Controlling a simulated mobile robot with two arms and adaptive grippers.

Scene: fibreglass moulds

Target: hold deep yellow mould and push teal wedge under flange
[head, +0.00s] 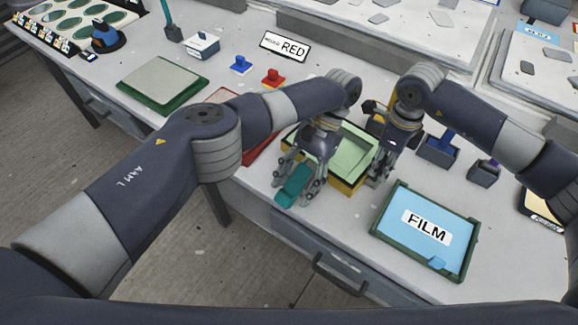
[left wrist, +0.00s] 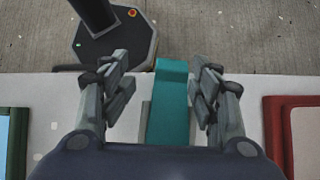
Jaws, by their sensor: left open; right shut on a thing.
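The deep yellow mould (head: 345,187), with a pale green inside, sits on the table near its front edge. My left arm hides its left part. My right gripper (head: 381,166) is shut at the mould's right side, apparently on its wall; the contact is partly hidden. The teal wedge (head: 293,187) lies at the mould's front left. My left gripper (head: 297,188) is open with its fingers on either side of the wedge. In the left wrist view the wedge (left wrist: 172,100) lies between the two spread fingers, with visible gaps. Whether the wedge touches the flange is hidden.
A green-framed FILM tray (head: 443,267) stands at the front right. A red-edged mould (head: 260,148) lies left, partly under my left arm.

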